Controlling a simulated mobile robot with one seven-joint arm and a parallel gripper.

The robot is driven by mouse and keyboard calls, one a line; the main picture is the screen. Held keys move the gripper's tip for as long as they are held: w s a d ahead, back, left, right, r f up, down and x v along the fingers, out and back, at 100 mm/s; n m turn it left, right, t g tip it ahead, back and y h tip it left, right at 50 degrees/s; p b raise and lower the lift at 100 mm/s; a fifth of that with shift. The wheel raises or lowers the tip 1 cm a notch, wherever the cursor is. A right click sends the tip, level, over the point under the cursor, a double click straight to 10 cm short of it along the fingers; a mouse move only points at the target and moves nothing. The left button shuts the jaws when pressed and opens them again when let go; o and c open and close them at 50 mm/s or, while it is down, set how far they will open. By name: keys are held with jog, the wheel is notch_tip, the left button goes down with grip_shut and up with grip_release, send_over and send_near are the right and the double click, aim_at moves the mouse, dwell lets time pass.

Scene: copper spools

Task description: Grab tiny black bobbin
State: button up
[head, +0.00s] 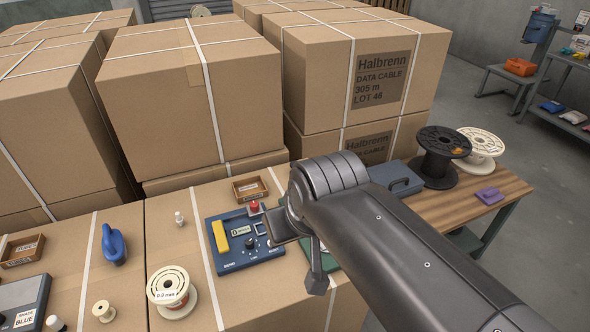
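I cannot make out a tiny black bobbin in the head view. The only black spool that I can pick out is a large one (440,155) on the wooden table at right. My arm reaches in from the lower right and covers part of the carton top. The dark end of my gripper (316,275) shows below the arm, beside the blue instrument (238,258). Its fingers are not clear, so I cannot tell whether it is open or holds anything. A small cream bobbin (104,311) and a larger cream spool (172,290) marked 0.9 mm stand at front left.
Tall strapped cartons (180,100) block the back. The wooden table (428,207) holds a blue-grey case (396,179) and a cream spool (481,148).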

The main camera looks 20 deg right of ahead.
dwell(0.3)
jog(key=o, duration=0.6)
